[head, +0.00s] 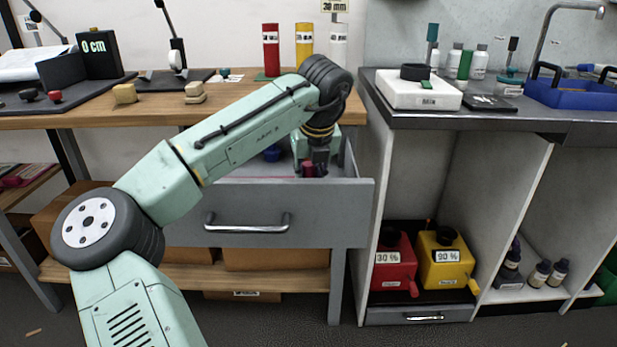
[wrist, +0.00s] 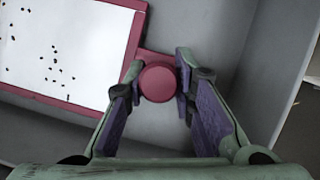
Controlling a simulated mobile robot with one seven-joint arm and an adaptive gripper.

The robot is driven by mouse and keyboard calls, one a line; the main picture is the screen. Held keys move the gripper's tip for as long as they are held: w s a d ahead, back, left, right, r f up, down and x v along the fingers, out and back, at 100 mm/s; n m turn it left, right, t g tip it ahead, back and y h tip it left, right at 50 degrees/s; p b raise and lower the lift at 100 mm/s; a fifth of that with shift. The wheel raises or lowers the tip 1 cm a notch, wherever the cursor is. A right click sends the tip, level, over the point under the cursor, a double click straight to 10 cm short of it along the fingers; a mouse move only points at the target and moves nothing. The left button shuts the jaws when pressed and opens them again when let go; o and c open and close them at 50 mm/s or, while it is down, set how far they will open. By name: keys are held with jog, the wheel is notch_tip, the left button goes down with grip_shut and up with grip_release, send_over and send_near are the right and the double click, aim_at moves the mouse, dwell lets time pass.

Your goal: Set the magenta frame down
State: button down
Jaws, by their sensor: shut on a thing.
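The magenta frame (wrist: 141,38) shows in the wrist view at upper left, with a white sheet dotted with dark specks inside its border. Its round magenta knob (wrist: 158,82) sits between the fingers of my gripper (wrist: 160,76), which is shut on it. In the head view my gripper (head: 313,165) points down into the open grey drawer (head: 345,205). Only a small magenta bit shows there; the drawer front hides the rest. I cannot tell whether the frame touches the drawer floor.
The drawer's wall (wrist: 262,65) runs close on the right of my gripper in the wrist view. A blue object (head: 272,153) is partly seen in the drawer. The wooden bench top (head: 225,108) is above, with red, yellow and white cylinders (head: 303,45) at its back.

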jog(key=shift+f, duration=0.25)
jog(key=c, duration=1.3)
grip_release()
jog(key=shift+c, duration=0.2)
jog(key=p+v, duration=0.1)
jog(key=v, duration=1.1)
jog(key=shift+d, duration=0.1)
